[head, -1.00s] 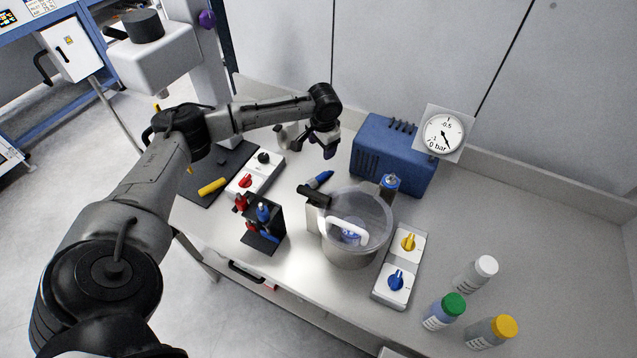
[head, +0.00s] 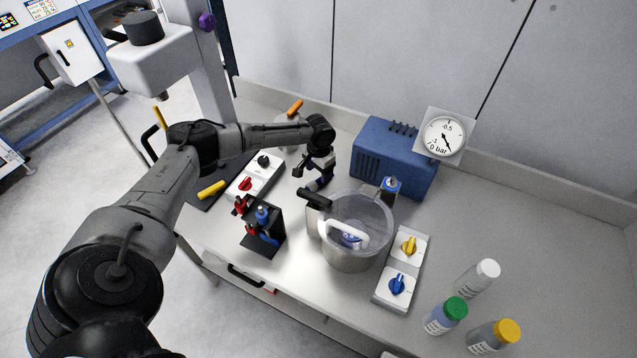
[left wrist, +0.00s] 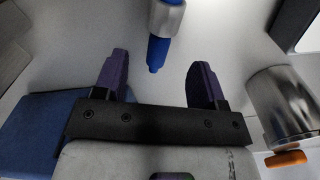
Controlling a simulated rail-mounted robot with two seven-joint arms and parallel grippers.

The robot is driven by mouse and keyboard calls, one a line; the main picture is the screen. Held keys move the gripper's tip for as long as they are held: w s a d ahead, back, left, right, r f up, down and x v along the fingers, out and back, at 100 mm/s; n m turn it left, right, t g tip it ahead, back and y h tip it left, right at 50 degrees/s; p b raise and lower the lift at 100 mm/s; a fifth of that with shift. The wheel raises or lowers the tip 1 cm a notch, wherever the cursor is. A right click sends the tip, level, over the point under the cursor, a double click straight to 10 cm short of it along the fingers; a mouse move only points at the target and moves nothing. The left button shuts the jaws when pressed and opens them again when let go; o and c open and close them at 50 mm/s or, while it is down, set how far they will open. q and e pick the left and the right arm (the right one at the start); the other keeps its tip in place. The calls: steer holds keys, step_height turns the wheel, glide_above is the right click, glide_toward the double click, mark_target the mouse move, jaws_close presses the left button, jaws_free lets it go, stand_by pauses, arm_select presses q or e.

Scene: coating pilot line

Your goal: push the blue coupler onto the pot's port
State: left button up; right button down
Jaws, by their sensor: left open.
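The blue coupler (left wrist: 158,53) shows in the left wrist view as a blue nose with a metal collar, just past the fingertips and roughly centred between them. In the head view my left gripper (head: 316,184) hides most of it on the bench. My left gripper (left wrist: 158,80) is open and empty, its purple fingers apart on either side of the coupler's line. The steel pot (head: 347,257) with a clear lid and white handle stands just right of the gripper. I cannot make out its port clearly. My right gripper is not in view.
A rack (head: 265,238) with red and blue pieces stands left of the pot. A blue box (head: 390,157) is behind it, and a switch panel (head: 402,268) is on its right. Several bottles (head: 445,314) stand at the front right. The bench's right side is otherwise clear.

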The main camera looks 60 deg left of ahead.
mark_target(318, 180)
arm_select(q)
steer(key=shift+s+f, duration=0.1)
steer(key=shift+f, duration=2.25)
steer(key=c, duration=1)
